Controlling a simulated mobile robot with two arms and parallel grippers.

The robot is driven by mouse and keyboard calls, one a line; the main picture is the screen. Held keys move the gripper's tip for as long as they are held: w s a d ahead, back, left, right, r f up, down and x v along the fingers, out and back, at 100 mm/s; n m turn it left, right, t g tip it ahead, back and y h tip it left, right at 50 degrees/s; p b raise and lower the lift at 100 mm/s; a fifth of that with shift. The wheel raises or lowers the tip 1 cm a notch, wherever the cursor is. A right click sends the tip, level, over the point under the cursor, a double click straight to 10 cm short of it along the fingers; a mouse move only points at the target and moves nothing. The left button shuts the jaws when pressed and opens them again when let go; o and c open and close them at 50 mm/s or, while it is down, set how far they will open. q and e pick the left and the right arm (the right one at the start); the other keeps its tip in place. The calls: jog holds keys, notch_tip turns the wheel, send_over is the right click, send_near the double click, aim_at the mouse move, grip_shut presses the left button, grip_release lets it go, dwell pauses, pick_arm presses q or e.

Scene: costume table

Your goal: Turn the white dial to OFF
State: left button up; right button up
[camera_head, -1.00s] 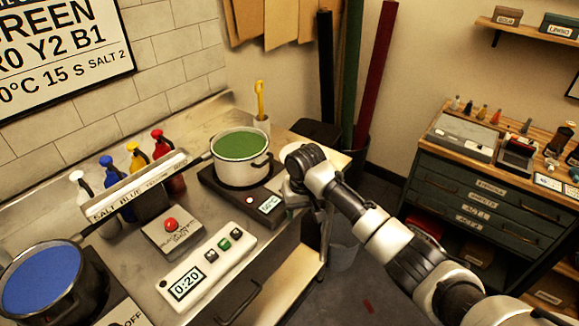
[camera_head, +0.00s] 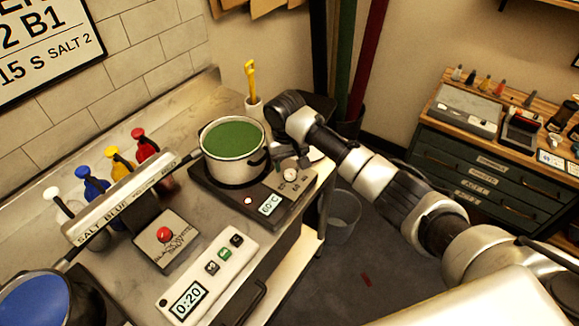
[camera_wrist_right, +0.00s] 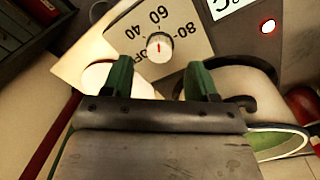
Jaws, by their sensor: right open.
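The white dial (camera_head: 290,174) is on the right end of the dark hot plate (camera_head: 240,208). In the right wrist view the dial (camera_wrist_right: 159,46) has a red mark lined up with 60, and 40, 60, 80 and OFF are printed around it. The hot plate's display (camera_head: 270,205) reads 60°C. My right gripper (camera_head: 289,158) is at the dial in the head view, partly hidden by its wrist. In the right wrist view its green-sided fingers (camera_wrist_right: 161,76) are open and empty, short of the dial. My left gripper is not in view.
A white pot of green liquid (camera_head: 232,150) stands on the hot plate, close to my right gripper. A timer box (camera_head: 208,270), a red button box (camera_head: 165,240) and several bottles (camera_head: 100,180) stand to the left. A bin (camera_head: 340,212) is beside the table.

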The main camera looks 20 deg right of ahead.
aim_at(290, 172)
jog(key=f, duration=0.3)
jog(key=shift+w+d, duration=0.1)
jog(key=shift+w, duration=0.15)
jog(key=shift+f, duration=0.7)
jog(key=shift+c, duration=1.7)
jog(key=c, duration=0.6)
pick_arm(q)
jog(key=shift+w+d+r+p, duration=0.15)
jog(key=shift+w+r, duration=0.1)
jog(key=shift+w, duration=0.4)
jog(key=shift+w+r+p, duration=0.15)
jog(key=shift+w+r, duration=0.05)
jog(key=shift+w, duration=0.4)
